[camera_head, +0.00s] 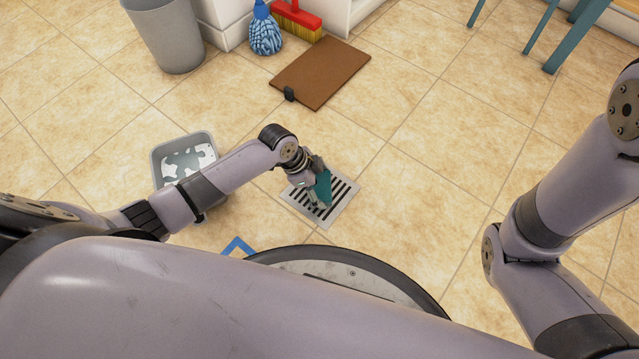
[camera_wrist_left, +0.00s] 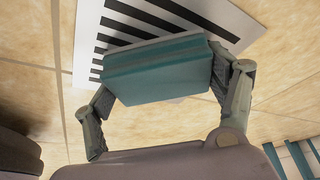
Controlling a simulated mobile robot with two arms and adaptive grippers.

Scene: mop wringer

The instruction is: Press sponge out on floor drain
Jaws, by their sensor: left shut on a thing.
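A teal sponge (camera_head: 323,187) is held in my left gripper (camera_head: 314,184) over the floor drain (camera_head: 345,205), a pale square plate with dark slots. In the left wrist view the sponge (camera_wrist_left: 158,70) sits between the two fingers of the left gripper (camera_wrist_left: 165,88), one at each end. The drain (camera_wrist_left: 90,45) lies behind it, partly hidden by the sponge. I cannot tell whether the sponge touches the grate. My right arm shows at the right of the head view, but its gripper is out of view.
A grey bucket (camera_head: 157,160) with white patches inside stands left of the drain, partly behind my left arm. A brown board (camera_head: 322,72), a blue mop head (camera_head: 265,35), a red brush (camera_head: 298,20) and a grey bin (camera_head: 168,38) are farther back. Tiled floor right of the drain is clear.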

